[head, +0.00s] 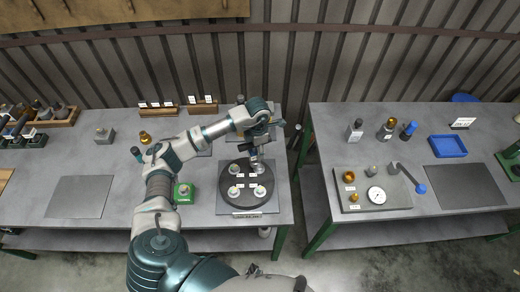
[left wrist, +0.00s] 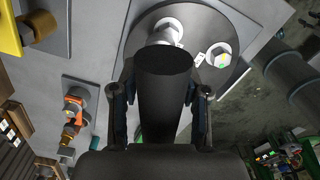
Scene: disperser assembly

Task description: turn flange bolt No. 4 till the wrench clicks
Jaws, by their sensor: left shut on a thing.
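The round black flange (head: 228,199) lies on a grey plate at the right end of the left table. Several pale bolts sit on it, such as the front-left bolt (head: 234,192); their small white labels are too small to read. My left gripper (head: 259,142) is above the flange's back right side, shut on the wrench, a thick black cylinder (left wrist: 162,95) in the left wrist view. Its far end points at a silver bolt (left wrist: 168,30) on the flange (left wrist: 200,17); whether it is seated is hidden. A bolt with a green mark (left wrist: 222,55) is beside it. My right gripper is not in view.
A green block with a pale knob (head: 183,192) stands left of the flange. Labelled racks (head: 203,106) are at the back. The right table holds a blue tray (head: 447,147), a dial gauge (head: 376,195) and a blue-knobbed crank (head: 407,177). A gap separates the tables.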

